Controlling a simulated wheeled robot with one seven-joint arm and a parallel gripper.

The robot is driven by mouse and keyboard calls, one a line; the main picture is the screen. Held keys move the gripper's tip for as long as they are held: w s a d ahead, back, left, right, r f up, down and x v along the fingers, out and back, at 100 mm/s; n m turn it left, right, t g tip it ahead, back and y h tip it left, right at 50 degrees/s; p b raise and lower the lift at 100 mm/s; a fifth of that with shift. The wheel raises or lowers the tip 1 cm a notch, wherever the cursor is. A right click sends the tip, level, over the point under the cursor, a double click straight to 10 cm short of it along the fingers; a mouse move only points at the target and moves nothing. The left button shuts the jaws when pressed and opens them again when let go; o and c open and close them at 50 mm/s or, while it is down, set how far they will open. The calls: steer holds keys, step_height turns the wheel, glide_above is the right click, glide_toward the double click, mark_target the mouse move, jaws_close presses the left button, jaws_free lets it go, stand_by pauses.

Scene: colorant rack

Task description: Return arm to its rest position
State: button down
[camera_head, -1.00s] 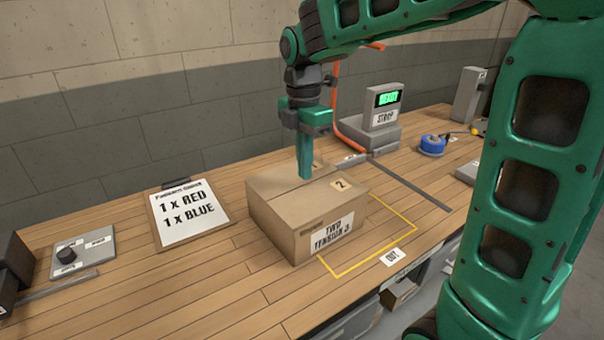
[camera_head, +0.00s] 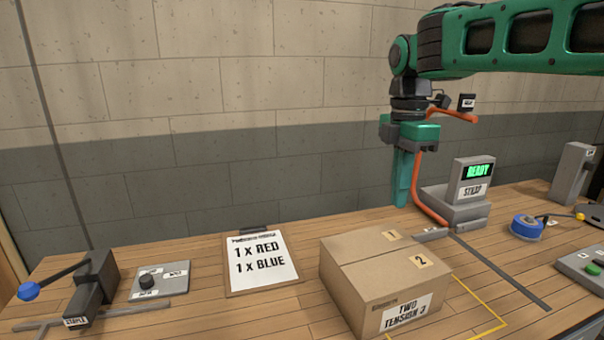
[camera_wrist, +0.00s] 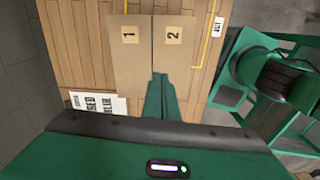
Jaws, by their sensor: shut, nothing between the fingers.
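My gripper (camera_head: 402,202) is shut and empty, pointing straight down above the back of the wooden bench. It is held clear of the closed cardboard box (camera_head: 372,288), which stands on the bench in front of it. The box has tags 1 and 2 on top and a label reading "TWO TENSION 3". In the wrist view my gripper (camera_wrist: 161,84) shows shut, with the box (camera_wrist: 150,62) beyond its fingertips.
A strapping unit (camera_head: 457,205) with a green "READY" screen and an orange tube (camera_head: 418,190) stand close beside my gripper. A clipboard (camera_head: 260,265), a lever tool (camera_head: 92,290), a dial box (camera_head: 160,281) and a blue tape roll (camera_head: 526,227) are also on the bench.

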steer(key=s+d+f+m, duration=0.8)
steer(key=s+m, duration=0.4)
steer(key=m, duration=0.1)
steer(key=s+d+f+m, duration=0.8)
steer(key=s+f+m, duration=0.1)
steer(key=s+m, duration=0.4)
steer(key=shift+s, duration=0.2)
steer(key=shift+d+f, duration=0.1)
